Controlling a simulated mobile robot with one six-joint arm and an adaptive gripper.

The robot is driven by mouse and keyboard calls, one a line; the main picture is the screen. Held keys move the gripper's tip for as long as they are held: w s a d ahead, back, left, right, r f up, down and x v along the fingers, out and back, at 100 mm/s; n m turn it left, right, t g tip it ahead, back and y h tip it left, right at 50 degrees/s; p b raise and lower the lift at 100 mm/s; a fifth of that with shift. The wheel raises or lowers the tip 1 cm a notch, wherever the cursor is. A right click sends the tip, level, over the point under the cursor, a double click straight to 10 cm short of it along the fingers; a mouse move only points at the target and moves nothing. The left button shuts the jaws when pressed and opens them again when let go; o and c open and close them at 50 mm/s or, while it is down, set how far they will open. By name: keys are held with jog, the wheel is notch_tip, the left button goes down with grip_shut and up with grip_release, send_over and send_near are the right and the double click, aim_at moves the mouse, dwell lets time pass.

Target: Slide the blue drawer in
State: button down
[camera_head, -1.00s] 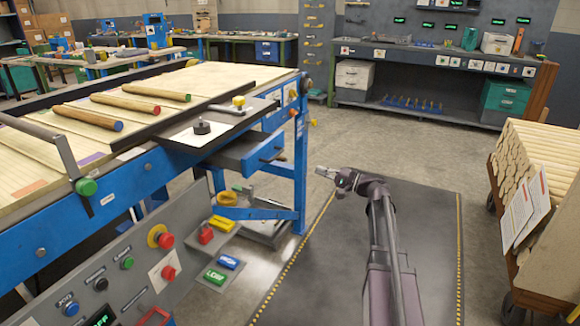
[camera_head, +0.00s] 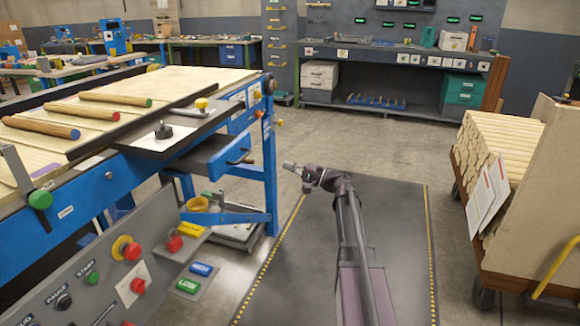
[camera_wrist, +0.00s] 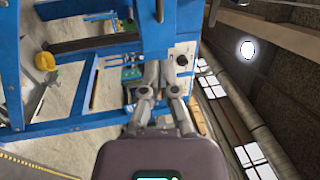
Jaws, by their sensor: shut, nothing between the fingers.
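The blue drawer (camera_head: 214,155) hangs pulled out under the right end of the blue workbench in the head view. Its front carries a dark handle (camera_head: 240,157). My gripper (camera_head: 290,166) is to the right of the drawer, just past the bench's blue leg, with a visible gap between it and the drawer front. The wrist view is turned on its side and shows my gripper (camera_wrist: 161,76) shut and empty, pointing at the blue bench frame. A blue panel with a grey bar is above the fingertips there; I cannot tell surely whether it is the drawer front.
The blue bench leg (camera_head: 269,175) stands between drawer and gripper in the head view. A control panel (camera_head: 75,285) with buttons is at the lower left. A cart (camera_head: 540,200) of wooden rods is at the right. The dark floor mat (camera_head: 385,225) is otherwise clear.

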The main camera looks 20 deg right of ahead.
jog(key=p+x, duration=0.2)
jog(key=x, duration=0.9)
jog(key=shift+w+a+r, duration=0.15)
jog(key=shift+w+a, duration=0.1)
jog(key=shift+a, duration=0.05)
jog(key=shift+d, duration=0.1)
